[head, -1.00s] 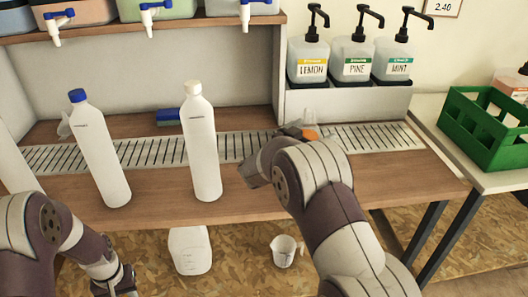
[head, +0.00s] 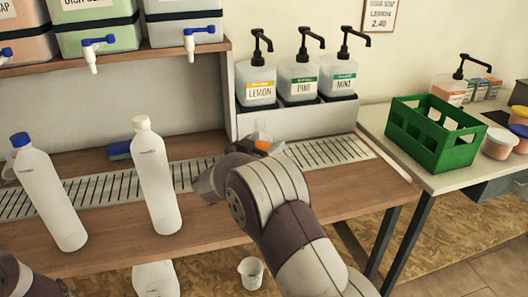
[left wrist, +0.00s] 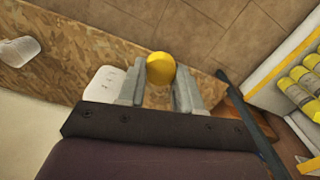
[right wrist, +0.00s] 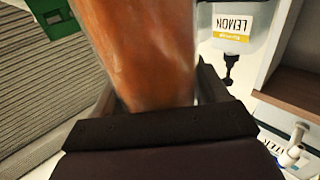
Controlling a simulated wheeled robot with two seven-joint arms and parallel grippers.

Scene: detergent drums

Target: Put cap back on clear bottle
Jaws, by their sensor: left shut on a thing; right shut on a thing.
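My left gripper (left wrist: 160,86) is shut on a round yellow cap (left wrist: 160,69), seen between its fingers in the left wrist view. In the head view only a bit of my left arm shows, at the bottom left corner. My right gripper (right wrist: 156,85) is shut on the clear bottle (right wrist: 140,45), which has orange contents and fills the middle of the right wrist view. In the head view the clear bottle (head: 262,141) shows behind my right wrist, over the slotted drip strip; its lower part is hidden. Its mouth is not clearly visible.
Two white bottles, one blue-capped (head: 50,195) and one cream-capped (head: 156,180), stand on the wooden counter (head: 110,235) left of my right arm. Pump bottles (head: 299,78) stand behind. A green crate (head: 435,135) is on the right table. A jug (head: 155,279) and cup (head: 251,271) are below.

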